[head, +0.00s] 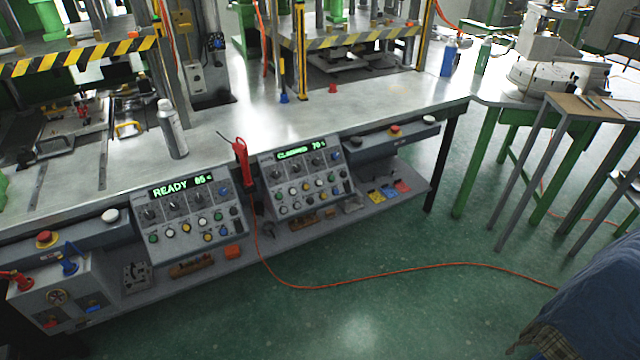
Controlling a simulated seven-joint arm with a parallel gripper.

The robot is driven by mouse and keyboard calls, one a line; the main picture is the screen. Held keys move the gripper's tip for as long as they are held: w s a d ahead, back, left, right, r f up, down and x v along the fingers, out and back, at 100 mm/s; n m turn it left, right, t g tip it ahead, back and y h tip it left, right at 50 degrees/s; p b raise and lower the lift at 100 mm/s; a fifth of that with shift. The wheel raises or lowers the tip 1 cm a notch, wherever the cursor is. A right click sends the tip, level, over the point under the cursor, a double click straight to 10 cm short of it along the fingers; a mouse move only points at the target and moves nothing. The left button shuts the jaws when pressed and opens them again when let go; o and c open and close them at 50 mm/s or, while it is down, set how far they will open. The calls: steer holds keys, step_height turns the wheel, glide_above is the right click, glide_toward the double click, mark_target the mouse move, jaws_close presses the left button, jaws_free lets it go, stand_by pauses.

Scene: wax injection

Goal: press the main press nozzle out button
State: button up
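Two grey control panels hang at the front of the metal workbench. The left panel (190,215) has a green display (181,185) that reads "READY" and a number that looks like 85. The right panel (303,180) has a display (301,150) that reads "CLAMPED" and a number that looks like 70. Each panel has a row of dark knobs above rows of small coloured buttons. The button labels are too small to read, so I cannot tell which one is nozzle out. My gripper is not in view.
A red handheld tool (241,155) stands between the panels, its orange cord (400,272) trailing over the green floor. A spray can (172,130) stands on the workbench (215,125). Red buttons (46,237) and (394,129) sit on side boxes. Blue cloth (600,290) fills the lower right.

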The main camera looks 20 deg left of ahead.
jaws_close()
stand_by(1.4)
